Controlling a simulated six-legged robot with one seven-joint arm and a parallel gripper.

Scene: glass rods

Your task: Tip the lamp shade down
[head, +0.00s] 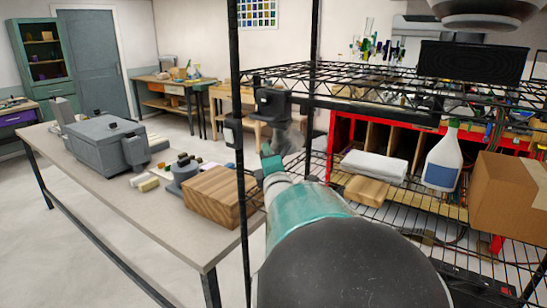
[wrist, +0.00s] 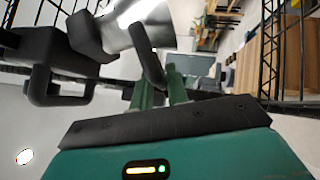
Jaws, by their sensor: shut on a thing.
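The lamp shade (wrist: 88,32) is dark grey with a bright silvery inside (wrist: 140,22) at the top of the wrist view. A dark bar-like handle (wrist: 147,52) comes down from its rim. My gripper (wrist: 162,78) has its green fingers shut on this handle, and the fingers partly hide its lower end. A black bracket (wrist: 52,65) is left of the shade. In the head view a grey shape that looks like the shade (head: 287,138) is beside the black rack post, just above my teal gripper (head: 272,164). The fingertips are unclear there.
A black wire rack (head: 245,180) surrounds my arm, with posts close by and an upper wire shelf (head: 370,82). A wooden block (head: 212,195) and grey toolbox (head: 100,142) sit on the left table (head: 130,205). A spray bottle (head: 442,160) and cardboard box (head: 510,195) are at the right.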

